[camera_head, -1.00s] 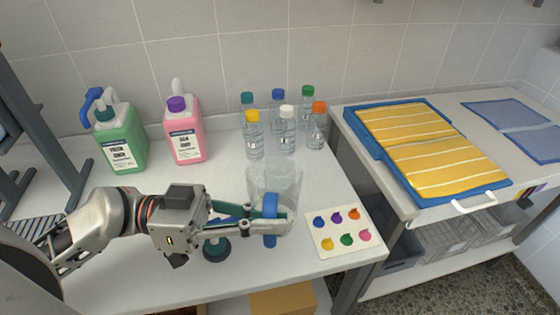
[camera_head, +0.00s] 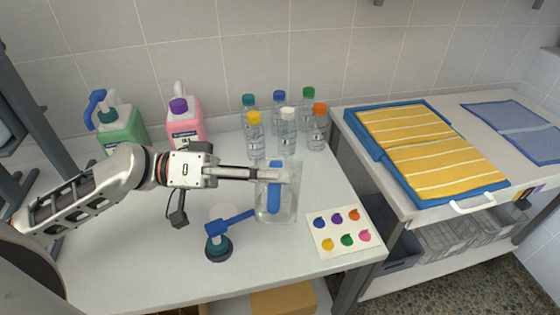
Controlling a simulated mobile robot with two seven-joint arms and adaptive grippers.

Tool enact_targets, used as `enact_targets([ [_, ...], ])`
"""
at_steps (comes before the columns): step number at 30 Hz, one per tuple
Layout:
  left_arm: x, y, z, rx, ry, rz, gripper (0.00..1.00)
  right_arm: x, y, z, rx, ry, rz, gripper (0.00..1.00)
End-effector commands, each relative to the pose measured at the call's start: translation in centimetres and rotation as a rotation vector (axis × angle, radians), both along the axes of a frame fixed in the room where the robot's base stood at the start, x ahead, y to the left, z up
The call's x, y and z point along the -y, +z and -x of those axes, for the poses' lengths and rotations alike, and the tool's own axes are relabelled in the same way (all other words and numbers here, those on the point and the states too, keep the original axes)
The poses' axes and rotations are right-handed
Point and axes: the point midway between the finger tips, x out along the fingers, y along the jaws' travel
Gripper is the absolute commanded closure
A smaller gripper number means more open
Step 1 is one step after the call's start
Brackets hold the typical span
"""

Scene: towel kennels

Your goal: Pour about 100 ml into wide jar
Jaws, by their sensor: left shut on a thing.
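My left gripper (camera_head: 283,174) reaches in from the left and is shut on the blue handle (camera_head: 274,195) of a clear jug. Clear walls (camera_head: 290,205) show around and below the handle. The jug and what may be the wide jar overlap here, and I cannot tell their outlines apart. I cannot make out any liquid, its level or a stream. How far the jug is tilted or raised is also unclear. My right gripper does not show.
A blue-handled tool with a dark round base (camera_head: 218,249) stands front left of the jug. Several capped bottles (camera_head: 287,138) stand behind, with green (camera_head: 122,130) and pink (camera_head: 184,130) detergent jugs at back left. A colour-dot card (camera_head: 338,232) lies at right.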

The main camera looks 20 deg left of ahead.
Motion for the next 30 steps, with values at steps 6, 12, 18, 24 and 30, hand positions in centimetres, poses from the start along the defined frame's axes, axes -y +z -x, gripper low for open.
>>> enact_targets([
  [6,-0.3,2.0,-0.8,-0.087,0.000,0.027,1.00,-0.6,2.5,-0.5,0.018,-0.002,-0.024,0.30],
  [12,-0.4,2.4,-1.2,-0.140,0.001,0.043,1.00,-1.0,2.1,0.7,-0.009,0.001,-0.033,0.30],
  [18,-0.5,2.6,-1.6,-0.176,0.000,0.054,1.00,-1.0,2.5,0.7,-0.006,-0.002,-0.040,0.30],
  [24,-0.5,2.9,-1.7,-0.198,0.001,0.060,1.00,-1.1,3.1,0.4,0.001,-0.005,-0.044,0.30],
  [30,-0.6,3.3,-1.9,-0.230,0.001,0.071,1.00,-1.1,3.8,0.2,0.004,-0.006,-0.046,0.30],
])
